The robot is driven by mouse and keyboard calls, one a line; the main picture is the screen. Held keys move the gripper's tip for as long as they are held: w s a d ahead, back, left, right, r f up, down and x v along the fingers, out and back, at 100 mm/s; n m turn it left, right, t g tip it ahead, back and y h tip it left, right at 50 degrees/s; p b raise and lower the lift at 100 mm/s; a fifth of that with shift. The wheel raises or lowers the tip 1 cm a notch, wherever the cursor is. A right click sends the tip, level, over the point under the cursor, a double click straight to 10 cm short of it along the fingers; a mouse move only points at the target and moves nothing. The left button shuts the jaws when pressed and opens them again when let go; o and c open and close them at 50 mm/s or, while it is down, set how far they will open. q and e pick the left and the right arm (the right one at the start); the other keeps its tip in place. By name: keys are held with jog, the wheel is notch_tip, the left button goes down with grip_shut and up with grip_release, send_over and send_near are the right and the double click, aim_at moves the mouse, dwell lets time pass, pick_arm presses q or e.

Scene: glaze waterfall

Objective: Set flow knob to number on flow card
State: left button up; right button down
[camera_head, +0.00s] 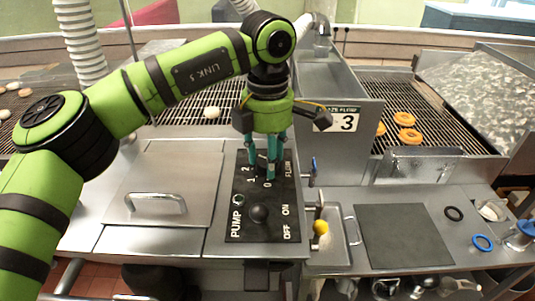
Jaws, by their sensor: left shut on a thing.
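The black control panel (265,226) lies on the steel counter in the middle. It carries a pump lever with a black ball (259,213) near the OFF and ON marks, and a flow dial with numbers such as 0, 1 and 2 at its far end. My left gripper (267,174) points down over the dial, its teal fingers shut on the flow knob, which they mostly hide; its setting cannot be read. The flow card (343,120) stands behind to the right and shows a 3, its left part covered by my gripper. My right gripper is not in view.
A steel lid with a handle (155,203) is left of the panel. Right are a yellow ball (320,227), a dark mat (405,236), a black ring (453,213) and a blue ring (482,242). Orange donuts (409,135) lie on the conveyor grate behind.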

pick_arm(q)
jog(key=shift+s+f+m, duration=0.15)
jog(key=shift+f+m, duration=0.1)
jog(key=shift+m, duration=0.75)
jog(key=o, duration=1.1)
jog(key=shift+o, duration=0.2)
jog(key=shift+r, duration=0.1)
jog(key=shift+r, duration=0.1)
jog(key=shift+r, duration=0.15)
notch_tip(320, 180, up, 12)
jog(key=shift+f, duration=0.2)
